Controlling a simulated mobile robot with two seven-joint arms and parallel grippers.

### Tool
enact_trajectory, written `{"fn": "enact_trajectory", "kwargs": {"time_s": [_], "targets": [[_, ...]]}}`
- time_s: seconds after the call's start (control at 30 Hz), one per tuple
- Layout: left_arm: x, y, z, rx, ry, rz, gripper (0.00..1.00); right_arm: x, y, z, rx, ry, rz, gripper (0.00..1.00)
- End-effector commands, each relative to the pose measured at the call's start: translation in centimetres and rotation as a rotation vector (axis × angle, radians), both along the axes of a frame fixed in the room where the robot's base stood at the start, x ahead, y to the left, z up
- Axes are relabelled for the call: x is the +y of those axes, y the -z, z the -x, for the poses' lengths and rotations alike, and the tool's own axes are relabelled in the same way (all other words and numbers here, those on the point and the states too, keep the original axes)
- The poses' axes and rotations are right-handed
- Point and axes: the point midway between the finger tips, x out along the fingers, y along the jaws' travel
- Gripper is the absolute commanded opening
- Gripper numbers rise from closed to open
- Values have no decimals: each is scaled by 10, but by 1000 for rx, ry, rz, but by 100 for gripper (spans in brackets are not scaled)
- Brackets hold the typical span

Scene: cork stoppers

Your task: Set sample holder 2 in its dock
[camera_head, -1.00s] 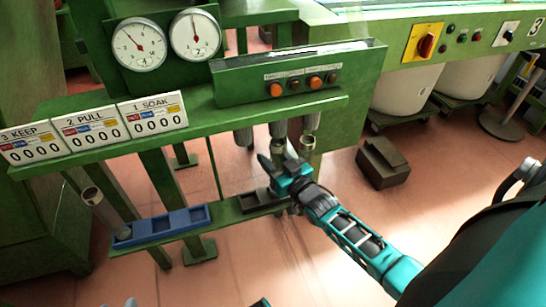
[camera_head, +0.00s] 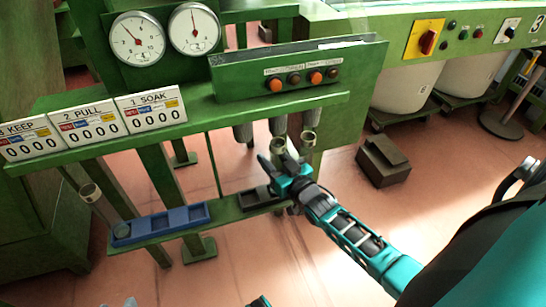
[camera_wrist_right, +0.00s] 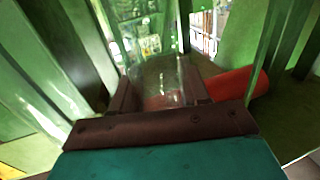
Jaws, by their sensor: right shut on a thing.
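My right gripper (camera_head: 272,166) is shut on a clear glass tube, a sample holder, under the green machine. In the right wrist view, the clear tube (camera_wrist_right: 165,80) is between the dark jaws. In the head view a metal-rimmed top (camera_head: 279,146) shows just above the jaws, below a grey head; the gripper hides the rest. Another metal-rimmed holder (camera_head: 308,138) is under the head to the right. I cannot read a number on any holder.
The blue rack (camera_head: 203,213) has its middle and right slots empty. A dark tray (camera_head: 250,199) lies beside the gripper on the lower green bar. Number plates (camera_head: 150,110) and a button box (camera_head: 296,80) are above. A brown block (camera_head: 383,161) is on the floor.

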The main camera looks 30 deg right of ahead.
Motion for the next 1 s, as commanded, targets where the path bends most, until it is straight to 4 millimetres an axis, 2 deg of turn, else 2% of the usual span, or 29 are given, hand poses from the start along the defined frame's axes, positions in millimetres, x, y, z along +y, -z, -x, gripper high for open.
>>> {"fn": "enact_trajectory", "kwargs": {"time_s": [0.13, 0.17, 0.47, 0.83, 0.9, 1.0], "targets": [[0, 2, 0, 0, 0, 0, 43, 0, 2, 0, -3, 0, 0, 14], [0, 2, 0, 0, 0, 0, 43, 0, 1, 0, -3, 0, 0, 47], [0, 1, 0, 0, 0, 0, 43, 0, 2, 0, -2, 0, 0, 75], [-2, 0, 0, 9, 6, 1, 43, 0, 2, 0, 0, 0, 0, 75], [-6, -15, -3, -4, 10, 9, 43, 0, 1, 11, 3, 0, 0, 75], [-5, -24, -5, -18, 7, 11, 43, -1, 0, 31, 4, 0, 0, 75]]}}
